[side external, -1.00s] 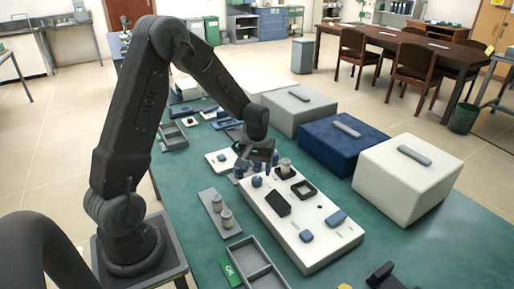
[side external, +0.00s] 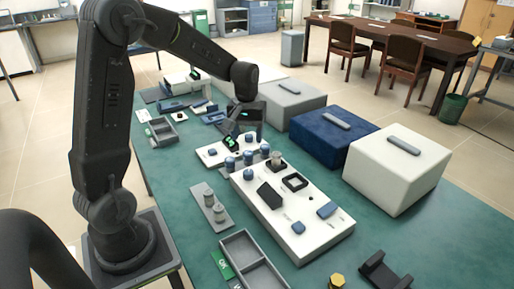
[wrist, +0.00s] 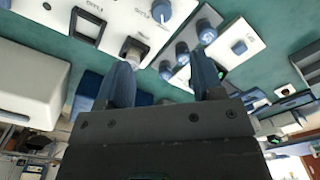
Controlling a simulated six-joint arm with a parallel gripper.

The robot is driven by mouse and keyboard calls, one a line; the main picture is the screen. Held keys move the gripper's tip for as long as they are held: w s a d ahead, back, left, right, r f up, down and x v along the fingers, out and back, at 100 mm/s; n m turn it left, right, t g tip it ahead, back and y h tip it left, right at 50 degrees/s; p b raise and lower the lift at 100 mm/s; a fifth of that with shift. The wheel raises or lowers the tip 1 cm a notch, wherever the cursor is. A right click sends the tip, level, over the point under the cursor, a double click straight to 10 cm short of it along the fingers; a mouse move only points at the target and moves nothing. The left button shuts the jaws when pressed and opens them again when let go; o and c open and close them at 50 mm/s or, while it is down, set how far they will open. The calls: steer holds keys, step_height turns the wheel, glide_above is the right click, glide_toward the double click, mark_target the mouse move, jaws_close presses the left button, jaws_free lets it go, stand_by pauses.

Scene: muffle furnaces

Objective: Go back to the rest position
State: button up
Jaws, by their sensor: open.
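My gripper (side external: 243,128) hangs above the far end of the long white panel (side external: 318,243) in the side view, clear of the things below it. A small pale cylinder (side external: 276,158) stands on the far part of the white panel, beside a dark square frame (side external: 295,182). Several blue knob-like pieces (side external: 248,174) are near the panel's far left end.
Three furnace-like boxes, grey (side external: 290,108), blue (side external: 330,152) and white (side external: 400,190), line the right side. A grey strip with small cylinders (side external: 212,207) and an open grey tray (side external: 250,262) lie left of the panel. A dark cradle (side external: 385,270) and yellow piece (side external: 337,281) are in front.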

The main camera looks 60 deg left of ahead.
steer(key=s+d+r+m+t, duration=0.2)
steer(key=s+d+r+m, duration=0.2)
steer(key=s+d, duration=0.4)
steer(key=s+d+r+m+t, duration=0.3)
steer(key=s+d+r+m, duration=0.2)
steer(key=s+d, duration=0.3)
steer(key=shift+s+d+r, duration=0.25)
steer(key=shift+s+r, duration=0.45)
steer(key=shift+r, duration=0.15)
